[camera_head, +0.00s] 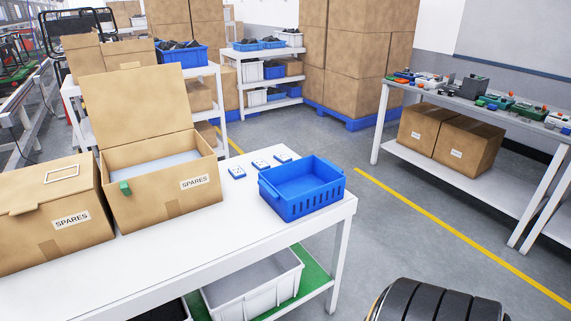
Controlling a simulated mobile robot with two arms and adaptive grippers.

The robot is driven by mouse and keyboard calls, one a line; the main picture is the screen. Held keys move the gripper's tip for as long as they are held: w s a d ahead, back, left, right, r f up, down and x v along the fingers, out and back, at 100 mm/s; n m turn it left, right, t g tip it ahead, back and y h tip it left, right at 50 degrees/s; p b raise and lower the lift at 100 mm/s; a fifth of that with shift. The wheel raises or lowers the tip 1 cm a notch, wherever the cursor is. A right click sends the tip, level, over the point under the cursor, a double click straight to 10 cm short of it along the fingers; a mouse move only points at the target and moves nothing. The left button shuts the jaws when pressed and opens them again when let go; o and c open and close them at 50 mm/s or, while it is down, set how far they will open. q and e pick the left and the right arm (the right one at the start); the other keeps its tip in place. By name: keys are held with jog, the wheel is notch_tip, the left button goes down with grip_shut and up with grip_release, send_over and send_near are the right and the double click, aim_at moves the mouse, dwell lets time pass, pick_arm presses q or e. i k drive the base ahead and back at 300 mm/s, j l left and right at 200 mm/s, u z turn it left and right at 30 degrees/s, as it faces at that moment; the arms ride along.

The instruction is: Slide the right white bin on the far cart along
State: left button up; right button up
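The far cart (269,107) is a white shelf unit at the back centre, in front of stacked cartons. On its top shelf a white bin (290,40) stands at the right end, with two blue bins of dark parts (258,44) to its left. Lower shelves hold another white bin (252,71) and a further white bin (257,97), both at the left, beside blue bins. Neither of my grippers shows in the head view.
A near white table (235,222) carries two SPARES cartons (163,190), an empty blue crate (302,188) and small blue items. A large white bin (252,285) sits below. A workbench (455,190) stands right. Grey floor with a yellow line (430,218) lies between.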

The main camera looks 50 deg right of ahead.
aim_at(246, 294)
jog(key=z, duration=1.3)
jog(key=i+l+u, duration=0.1)
jog(key=u, duration=0.3)
jog(key=l+u, duration=0.2)
jog(key=u, duration=0.15)
jog(key=i+l+u, duration=0.1)
jog(key=l, duration=0.4)
jog(key=i+l+u, duration=0.15)
jog(key=l, duration=0.4)
jog(key=i+l+u, duration=0.1)
jog(key=l, duration=0.45)
jog(key=i+l+u, duration=0.15)
jog(key=l, duration=0.4)
